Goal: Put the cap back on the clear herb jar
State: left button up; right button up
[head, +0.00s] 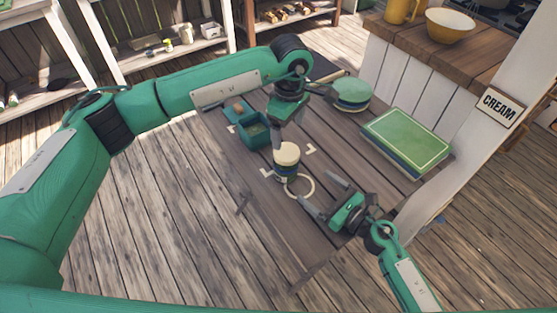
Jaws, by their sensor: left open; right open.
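A small round jar (286,171) stands on the low wooden table, with a dark banded lower part. A pale cream cap (287,152) shows at its top; whether it is seated or loose I cannot tell. My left gripper (279,143) points down from above at the jar's back edge, its fingers open and close to the cap. Contact between them is unclear. My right gripper (322,203) is open and empty to the right and front of the jar, low over the table. The jar's far side is partly hidden by my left gripper.
A pale ring (307,194) lies or is marked on the table beside the jar. A teal open box (254,138) stands behind left. A round green-topped container (352,90) and a green rectangular box (405,138) sit behind right. A white post with a CREAM sign (499,106) stands right.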

aim_at(286, 166)
pick_arm(q)
jog(key=shift+w+a, duration=0.15)
pick_arm(e)
jog(key=shift+a, duration=0.1)
jog(key=shift+w, duration=0.1)
jog(key=x, duration=1.3)
jog(key=shift+w+a, duration=0.25)
jog(key=shift+a, duration=0.05)
